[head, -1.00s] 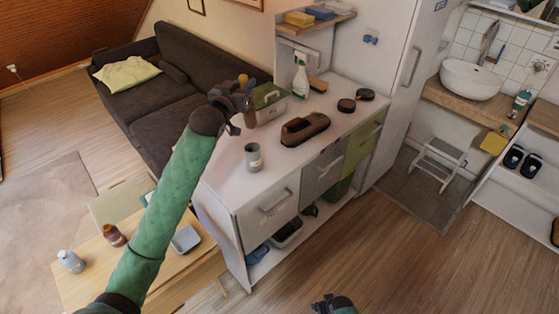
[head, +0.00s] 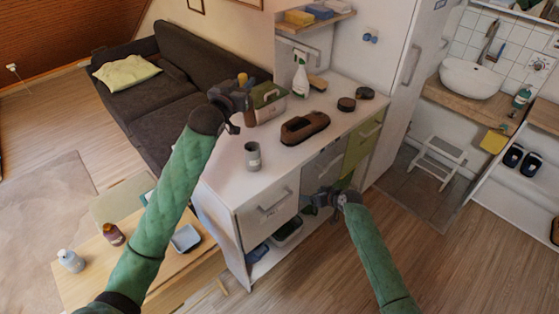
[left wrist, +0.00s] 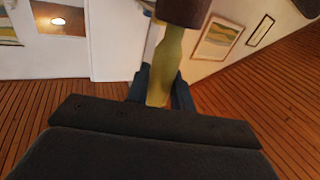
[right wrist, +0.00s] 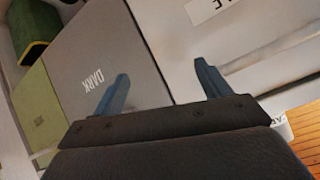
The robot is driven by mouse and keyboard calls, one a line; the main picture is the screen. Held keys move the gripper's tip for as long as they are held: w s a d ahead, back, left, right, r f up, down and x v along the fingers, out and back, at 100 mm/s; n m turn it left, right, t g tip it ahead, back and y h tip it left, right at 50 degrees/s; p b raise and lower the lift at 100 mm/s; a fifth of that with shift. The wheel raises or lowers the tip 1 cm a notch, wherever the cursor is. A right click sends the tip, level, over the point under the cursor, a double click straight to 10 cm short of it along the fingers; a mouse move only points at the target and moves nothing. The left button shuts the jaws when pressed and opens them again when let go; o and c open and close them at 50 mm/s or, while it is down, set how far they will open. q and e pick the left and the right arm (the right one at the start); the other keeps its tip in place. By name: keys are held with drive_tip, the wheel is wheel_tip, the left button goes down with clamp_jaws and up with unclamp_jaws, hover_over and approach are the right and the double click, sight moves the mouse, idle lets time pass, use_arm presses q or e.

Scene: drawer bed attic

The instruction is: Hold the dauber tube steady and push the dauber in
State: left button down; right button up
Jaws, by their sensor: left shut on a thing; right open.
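The dauber has a yellow-green handle (left wrist: 170,65) and a dark brown head (left wrist: 184,10). My left gripper (head: 240,97) is shut on the handle and holds it up over the counter's far left; the handle's yellow end (head: 243,79) shows above the gripper. The tube, a grey open-topped cup with a pale label (head: 252,156), stands upright on the white counter, below the left gripper and apart from it. My right gripper (head: 325,198) is open and empty in front of the cabinet's drawers, lower than the tube and to its right. The right wrist view shows bare fingers (right wrist: 160,82).
A brown shoe brush (head: 305,128), two dark round tins (head: 347,104), a green-lidded box (head: 268,104) and a spray bottle (head: 300,78) stand on the counter. A grey drawer (right wrist: 105,80) marked "DARK" faces the right gripper. The counter around the tube is clear.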

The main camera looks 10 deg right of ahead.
drive_tip(key=w+a+r+n+y, duration=0.1)
drive_tip(key=w+a+r, duration=0.1)
drive_tip(key=r, duration=0.6)
drive_tip(key=w+a+r+n+y, duration=0.1)
drive_tip(key=w+r+n, duration=0.1)
drive_tip(key=r, duration=0.6)
drive_tip(key=n+y, duration=0.2)
drive_tip(key=n, duration=0.2)
approach(259, 159)
drive_tip(key=shift+w+a+f+g, duration=0.15)
drive_tip(key=shift+w+a+g, duration=0.2)
drive_tip(key=shift+w, duration=0.4)
drive_tip(key=x, duration=1.1)
drive_tip(key=shift+w+a, duration=0.1)
drive_tip(key=shift+a, duration=0.15)
drive_tip(key=c, duration=1.1)
use_arm(q)
drive_tip(key=c, duration=2.1)
unclamp_jaws()
clamp_jaws()
